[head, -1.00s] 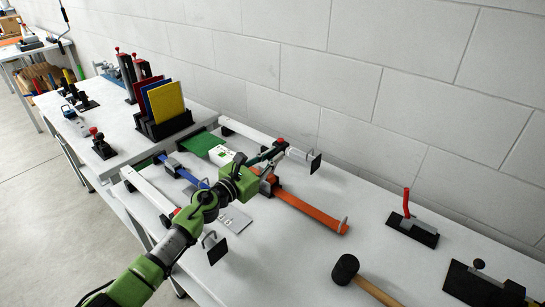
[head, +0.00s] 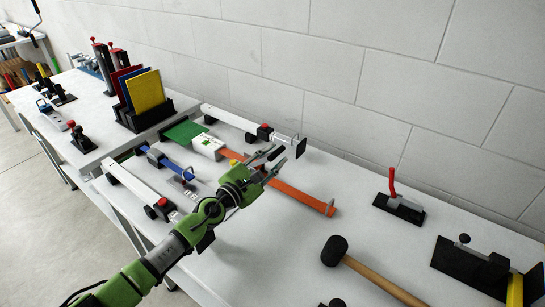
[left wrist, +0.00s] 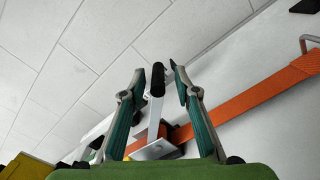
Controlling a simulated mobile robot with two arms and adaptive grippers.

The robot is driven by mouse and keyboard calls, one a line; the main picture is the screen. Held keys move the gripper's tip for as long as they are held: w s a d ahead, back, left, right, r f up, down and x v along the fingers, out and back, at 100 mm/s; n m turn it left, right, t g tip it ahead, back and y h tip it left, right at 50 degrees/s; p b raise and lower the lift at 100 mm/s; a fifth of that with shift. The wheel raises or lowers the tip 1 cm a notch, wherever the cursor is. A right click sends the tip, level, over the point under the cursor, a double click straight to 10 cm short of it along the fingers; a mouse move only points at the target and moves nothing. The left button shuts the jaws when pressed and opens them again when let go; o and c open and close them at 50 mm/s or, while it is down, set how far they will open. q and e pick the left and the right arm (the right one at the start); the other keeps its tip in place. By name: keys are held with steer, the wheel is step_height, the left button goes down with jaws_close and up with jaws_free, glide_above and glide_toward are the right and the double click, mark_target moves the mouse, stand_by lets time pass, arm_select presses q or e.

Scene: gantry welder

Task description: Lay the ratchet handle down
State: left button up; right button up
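The ratchet handle (left wrist: 156,92) shows in the left wrist view as a pale lever with a black grip, rising from a metal ratchet body (left wrist: 155,150) on an orange strap (left wrist: 268,90). My left gripper (left wrist: 153,72) is open, and the black grip appears between its two fingers with gaps at both sides. I cannot tell how deep the grip lies between them. In the head view, the left gripper (head: 288,150) is above the orange strap (head: 305,198), and hides most of the ratchet. My right gripper is not in view.
A white clamp bar with a red knob (head: 265,127) lies behind the left gripper. A blue clamp (head: 172,165) lies to its left. A mallet (head: 336,250) and a red-handled toggle clamp (head: 398,204) are at the right. Free table lies between them and the strap.

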arm_select(q)
steer(key=shift+s+a+r, duration=0.2)
steer(key=shift+s+a, duration=0.25)
steer(key=shift+s, duration=0.1)
steer(key=v, duration=0.6)
steer(key=shift+f, duration=0.2)
